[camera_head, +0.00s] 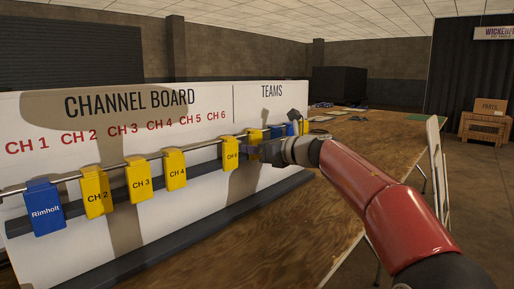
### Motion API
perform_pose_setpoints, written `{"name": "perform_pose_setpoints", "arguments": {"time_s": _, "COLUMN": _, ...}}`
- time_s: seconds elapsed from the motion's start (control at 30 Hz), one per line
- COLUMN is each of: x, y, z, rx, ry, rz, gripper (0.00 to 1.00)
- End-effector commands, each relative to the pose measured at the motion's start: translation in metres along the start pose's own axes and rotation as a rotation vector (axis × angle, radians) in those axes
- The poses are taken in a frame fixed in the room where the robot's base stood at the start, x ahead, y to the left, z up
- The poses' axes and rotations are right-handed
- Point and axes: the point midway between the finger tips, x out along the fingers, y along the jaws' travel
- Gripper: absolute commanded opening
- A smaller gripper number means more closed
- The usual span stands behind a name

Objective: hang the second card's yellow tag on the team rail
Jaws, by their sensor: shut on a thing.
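My gripper (260,151) is at the right part of the board, near the start of the TEAMS section. It is shut on a yellow tag (255,136), which shows just above and left of the jaws, by the rail. The tag's lettering is hidden or too small to read, and I cannot tell whether it touches the rail. The team rail (265,130) is mostly hidden behind tags and my wrist. Blue tags (277,131) hang there, with another yellow tag (304,127) farther right.
The channel rail (118,164) holds a blue Rimholt tag (44,208), yellow tags CH 2 (97,192), CH 3 (139,180), CH 4 (175,170), and one more (231,154). A gap lies below CH 5. The wooden table (270,235) is clear in front.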

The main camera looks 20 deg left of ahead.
Motion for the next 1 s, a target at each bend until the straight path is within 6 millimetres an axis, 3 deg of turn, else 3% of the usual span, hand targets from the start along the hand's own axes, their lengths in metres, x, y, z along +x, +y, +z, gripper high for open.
{"name": "perform_pose_setpoints", "arguments": {"time_s": 0.1, "x": 0.000, "y": 0.000, "z": 0.000, "rx": 0.000, "ry": 0.000, "rz": 0.000, "gripper": 0.19}}
{"name": "perform_pose_setpoints", "arguments": {"time_s": 0.13, "x": 0.000, "y": 0.000, "z": 0.000, "rx": 0.000, "ry": 0.000, "rz": 0.000, "gripper": 0.41}}
{"name": "perform_pose_setpoints", "arguments": {"time_s": 0.33, "x": 0.000, "y": 0.000, "z": 0.000, "rx": 0.000, "ry": 0.000, "rz": 0.000, "gripper": 0.65}}
{"name": "perform_pose_setpoints", "arguments": {"time_s": 0.67, "x": -0.006, "y": -0.001, "z": 0.000, "rx": -0.001, "ry": 0.000, "rz": -0.002, "gripper": 0.65}}
{"name": "perform_pose_setpoints", "arguments": {"time_s": 1.0, "x": -0.060, "y": -0.001, "z": -0.001, "rx": 0.000, "ry": 0.000, "rz": -0.002, "gripper": 0.65}}
